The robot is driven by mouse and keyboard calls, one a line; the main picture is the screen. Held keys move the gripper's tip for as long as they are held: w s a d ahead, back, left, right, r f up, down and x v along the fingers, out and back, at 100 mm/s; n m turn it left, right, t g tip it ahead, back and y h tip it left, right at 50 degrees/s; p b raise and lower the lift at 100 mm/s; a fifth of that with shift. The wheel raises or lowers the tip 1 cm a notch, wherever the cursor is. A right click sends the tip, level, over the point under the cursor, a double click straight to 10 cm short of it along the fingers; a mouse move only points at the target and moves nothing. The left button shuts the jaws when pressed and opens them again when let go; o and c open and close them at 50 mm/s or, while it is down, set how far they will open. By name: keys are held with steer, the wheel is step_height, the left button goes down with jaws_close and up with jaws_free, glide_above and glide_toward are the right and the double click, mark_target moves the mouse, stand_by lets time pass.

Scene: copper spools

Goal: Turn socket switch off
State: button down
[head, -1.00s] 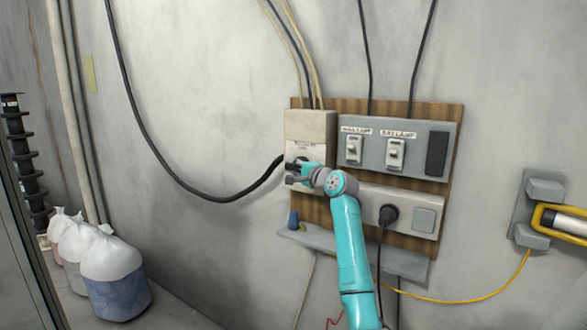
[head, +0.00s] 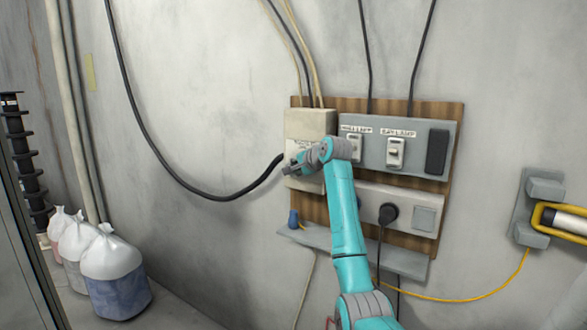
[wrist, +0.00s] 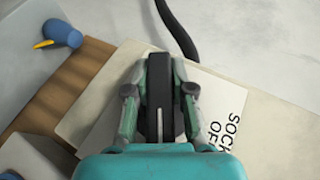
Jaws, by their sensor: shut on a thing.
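The cream switch box (head: 310,123) is at the left end of the wooden board in the head view. It fills the middle of the wrist view (wrist: 92,128), with a white label (wrist: 215,108) reading in part "SOCK" and "OF". My gripper (head: 291,169) is at the lower front of the box. In the wrist view my gripper (wrist: 160,92) has its fingers on both sides of the black switch handle (wrist: 158,75) and is shut on it. In the head view the handle is hidden behind the gripper, and the label is partly covered.
A grey panel with two lamp switches (head: 395,153) is right of the box. Below it is a socket strip with a black plug (head: 388,213). A small shelf (head: 400,261) holds a blue object (head: 293,219). A black cable (head: 262,182) hangs at the left.

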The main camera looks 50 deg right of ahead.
steer(key=g, duration=0.1)
steer(key=n+g, duration=0.1)
steer(key=g, duration=0.3)
steer(key=shift+s+f, duration=0.25)
steer(key=shift+f, duration=0.05)
steer(key=g, duration=0.2)
steer(key=n+g, duration=0.1)
steer(key=shift+s+f+g, duration=0.1)
steer(key=shift+s+g, duration=0.15)
steer(key=shift+g, duration=0.05)
steer(key=shift+s+n+g, duration=0.25)
steer(key=shift+n+g, duration=0.05)
steer(key=shift+g, duration=1.1)
steer(key=shift+f, duration=0.1)
steer(key=c, duration=1)
jaws_free()
steer(key=v, duration=1.2)
steer(key=shift+w, duration=0.2)
